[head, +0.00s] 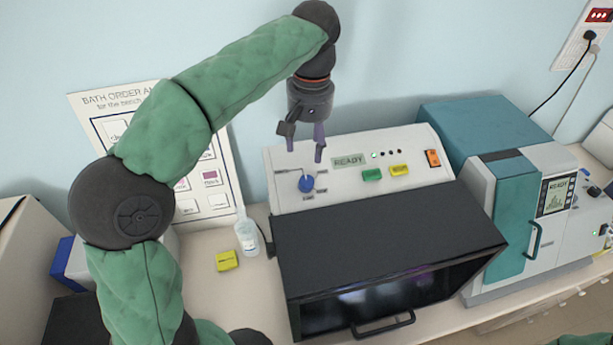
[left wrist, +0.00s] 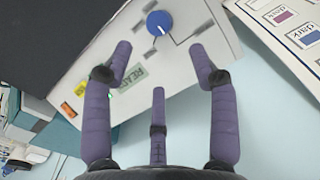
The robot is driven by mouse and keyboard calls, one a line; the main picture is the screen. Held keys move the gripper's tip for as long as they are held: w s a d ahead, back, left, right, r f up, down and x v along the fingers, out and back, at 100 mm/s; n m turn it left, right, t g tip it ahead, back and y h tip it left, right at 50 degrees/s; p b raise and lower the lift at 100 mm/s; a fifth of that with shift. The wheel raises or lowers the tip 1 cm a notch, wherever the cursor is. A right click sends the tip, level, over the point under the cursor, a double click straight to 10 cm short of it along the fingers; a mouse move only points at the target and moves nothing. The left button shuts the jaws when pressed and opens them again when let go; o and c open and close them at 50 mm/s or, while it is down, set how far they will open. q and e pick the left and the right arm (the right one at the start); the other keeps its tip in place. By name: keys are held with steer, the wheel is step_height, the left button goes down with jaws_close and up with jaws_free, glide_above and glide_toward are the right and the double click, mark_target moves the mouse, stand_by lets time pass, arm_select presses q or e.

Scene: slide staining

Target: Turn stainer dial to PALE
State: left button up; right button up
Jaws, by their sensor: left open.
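The stainer (head: 385,235) is a white and black machine with a sloped panel (head: 420,170) at its back. The blue dial (head: 306,184) sits at the panel's left end, with small grey labels around it. The label words are too small to read. My left gripper (head: 306,152) is over the panel, just above the dial, with fingers pointing down. In the left wrist view the blue dial (left wrist: 159,23) lies ahead of the spread purple fingers (left wrist: 160,65), and nothing is between them. The gripper is open and apart from the dial. My right gripper is not in view.
The panel has a READY display (head: 349,161), a green button (head: 372,174), a yellow button (head: 399,170) and an orange switch (head: 433,158). A small bottle (head: 246,237) and a yellow block (head: 227,261) stand left of the stainer. A teal and white machine (head: 530,195) is close on the right.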

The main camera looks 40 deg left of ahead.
mark_target(307, 179)
arm_select(q)
steer(key=f, duration=1)
steer(key=shift+s+a+f, duration=0.1)
steer(key=shift+s+f, duration=0.05)
steer(key=shift+s, duration=0.05)
steer(key=c, duration=1.1)
